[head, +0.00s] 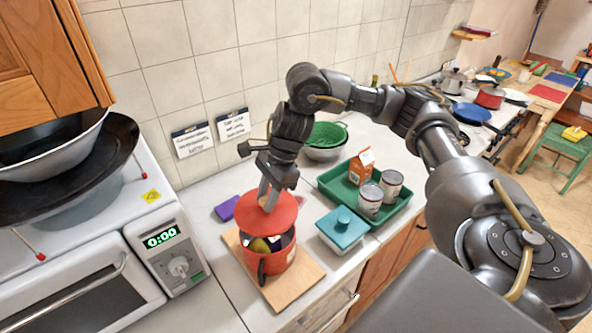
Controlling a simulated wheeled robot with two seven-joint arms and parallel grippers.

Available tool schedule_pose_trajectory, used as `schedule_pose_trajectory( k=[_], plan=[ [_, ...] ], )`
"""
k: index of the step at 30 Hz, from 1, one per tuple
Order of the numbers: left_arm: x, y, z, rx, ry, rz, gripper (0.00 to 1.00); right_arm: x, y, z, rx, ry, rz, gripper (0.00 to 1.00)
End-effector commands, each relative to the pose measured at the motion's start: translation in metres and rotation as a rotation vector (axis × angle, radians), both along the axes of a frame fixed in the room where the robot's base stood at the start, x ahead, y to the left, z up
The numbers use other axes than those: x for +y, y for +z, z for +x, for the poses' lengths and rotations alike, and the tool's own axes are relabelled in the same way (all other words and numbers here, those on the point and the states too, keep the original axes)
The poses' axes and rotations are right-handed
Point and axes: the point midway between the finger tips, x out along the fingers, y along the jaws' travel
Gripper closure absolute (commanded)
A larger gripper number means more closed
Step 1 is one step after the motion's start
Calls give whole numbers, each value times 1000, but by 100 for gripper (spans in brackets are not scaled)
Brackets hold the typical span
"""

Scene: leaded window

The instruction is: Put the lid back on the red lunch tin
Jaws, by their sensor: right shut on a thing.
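The red lunch tin (285,262) stands upright on a wooden board on the counter. Its front opening shows something yellow and something dark inside. A dark handle or clasp is on its front. The round red lid (284,209) is over the back of the tin, offset to the upper left, with a gap showing at the front. I cannot tell whether its back edge touches the rim. My right gripper (268,203) points down and is shut on the lid from above. My left gripper is not in view.
The wooden board (308,272) lies under the tin. A teal-lidded container (342,228) is close on the right, before a green tray (335,187) with two cans and a carton. A purple item (227,208) lies left. A white oven (70,265) flanks the counter.

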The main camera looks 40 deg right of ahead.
Motion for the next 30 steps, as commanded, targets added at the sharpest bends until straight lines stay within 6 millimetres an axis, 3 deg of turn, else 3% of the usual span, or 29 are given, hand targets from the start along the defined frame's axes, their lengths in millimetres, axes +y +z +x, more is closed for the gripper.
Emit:
schedule_pose_trajectory(
  k=[1,16,30],
  plan=[
    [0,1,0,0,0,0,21,8,1,0,1,46,0,99],
    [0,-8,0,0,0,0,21,6,-8,-1,1,105,-1,99],
    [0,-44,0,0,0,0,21,6,-50,-1,1,104,-1,99]
  ],
)
